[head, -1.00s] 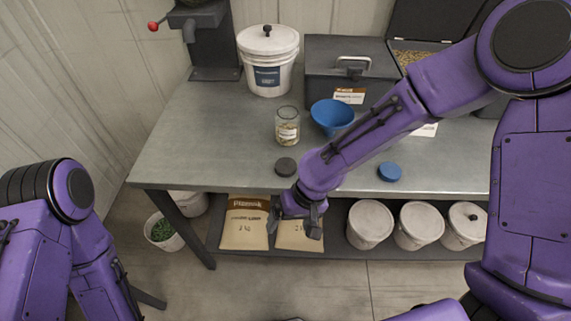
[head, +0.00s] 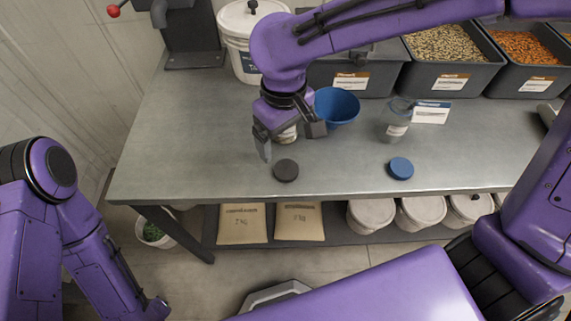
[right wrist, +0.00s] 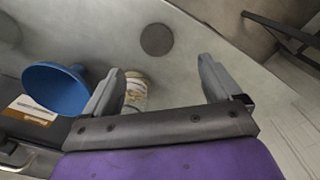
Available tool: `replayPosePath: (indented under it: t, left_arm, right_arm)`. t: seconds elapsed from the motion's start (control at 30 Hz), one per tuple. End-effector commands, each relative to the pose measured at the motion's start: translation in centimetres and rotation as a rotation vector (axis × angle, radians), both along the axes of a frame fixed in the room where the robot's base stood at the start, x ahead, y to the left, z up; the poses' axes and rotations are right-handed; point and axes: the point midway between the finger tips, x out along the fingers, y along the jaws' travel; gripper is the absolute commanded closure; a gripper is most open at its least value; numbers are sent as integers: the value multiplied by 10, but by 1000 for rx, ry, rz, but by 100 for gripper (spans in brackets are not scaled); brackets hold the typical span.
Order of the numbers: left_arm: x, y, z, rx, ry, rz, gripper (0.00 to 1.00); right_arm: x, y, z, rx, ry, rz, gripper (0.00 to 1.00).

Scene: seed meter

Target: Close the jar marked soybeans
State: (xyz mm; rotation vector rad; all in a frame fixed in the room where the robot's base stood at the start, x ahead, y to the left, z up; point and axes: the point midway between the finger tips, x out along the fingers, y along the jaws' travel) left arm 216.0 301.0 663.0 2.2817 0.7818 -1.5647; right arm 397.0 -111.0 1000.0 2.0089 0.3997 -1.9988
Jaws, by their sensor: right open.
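A clear jar with a pale label (head: 287,136) stands on the bench, mostly hidden behind my right gripper in the head view. In the right wrist view the jar (right wrist: 136,92) shows beside the left finger, partly covered by it. I cannot read its label. A dark round lid (head: 286,170) lies flat on the bench in front of it and also shows in the right wrist view (right wrist: 157,40). My right gripper (head: 290,145) is open and empty, pointing down above the bench near jar and lid. My left arm is at lower left; its gripper is out of view.
A blue funnel (head: 337,106) is just right of the jar. Another glass jar (head: 395,122) stands further right, with a blue lid (head: 400,168) in front. A white bucket (head: 236,38) and seed bins (head: 450,78) line the back. The bench's left part is clear.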

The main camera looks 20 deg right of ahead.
Motion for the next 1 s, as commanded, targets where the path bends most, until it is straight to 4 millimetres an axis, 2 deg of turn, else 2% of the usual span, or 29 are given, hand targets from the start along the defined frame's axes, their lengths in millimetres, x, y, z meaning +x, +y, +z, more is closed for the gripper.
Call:
replayPosePath:
  t: [0.07,0.3,0.4,0.77,1.0]
  left_arm:
    - [0,0,-1,0,0,0,73]
    - [0,0,-6,1,-1,0,73]
    - [0,0,-6,1,-1,0,73]
    - [0,0,-6,1,-1,0,73]
    - [0,0,-7,1,-1,0,73]
  right_arm:
    - [0,0,-5,0,2,0,9]
    - [0,-1,-44,0,5,-2,9]
    - [0,-1,-53,1,3,-3,9]
    - [1,-1,-58,0,2,-2,9]
    - [6,-4,-96,1,5,-2,9]
